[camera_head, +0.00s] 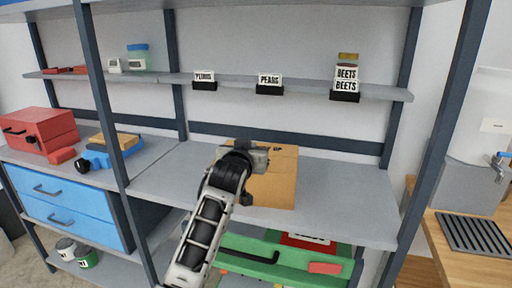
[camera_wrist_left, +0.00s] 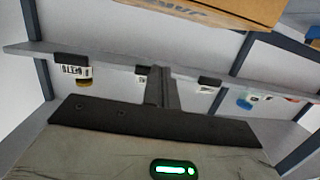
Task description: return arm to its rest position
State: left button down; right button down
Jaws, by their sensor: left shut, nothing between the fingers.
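My left arm reaches in from the bottom of the head view, and its gripper (camera_head: 258,158) is at the cardboard box (camera_head: 272,182) on the grey middle shelf. The gripper covers part of the box; I cannot tell whether they touch. In the left wrist view the fingers (camera_wrist_left: 162,88) are together with nothing between them, and the box (camera_wrist_left: 215,10) shows at the top edge. My right gripper is in neither view.
Posts of the shelving (camera_head: 98,90) and (camera_head: 440,130) stand either side of the arm. The upper shelf (camera_head: 225,84) holds label stands marked PLUMS, PEARS (camera_head: 269,80) and BEETS (camera_head: 346,74). A red toolbox (camera_head: 40,128) is left, a green case (camera_head: 285,262) below. The middle shelf is clear right of the box.

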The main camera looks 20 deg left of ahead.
pick_arm(q)
jog(key=s+d+f+m+g+h, duration=0.1)
jog(key=s+f, duration=0.6)
jog(key=f, duration=0.3)
jog(key=s+f+m+g+h, duration=0.1)
jog(key=s+f+g, duration=0.1)
jog(key=s+f, duration=0.6)
jog(key=s+d+f+g+h, duration=0.1)
jog(key=s+f, duration=0.6)
jog(key=s, duration=0.4)
jog(key=s+d+f+m+g, duration=0.1)
jog(key=s+d+f+g, duration=0.1)
jog(key=s+f, duration=0.5)
jog(key=s, duration=0.4)
jog(key=shift+s+f+h, duration=0.25)
jog(key=shift+s+h, duration=0.15)
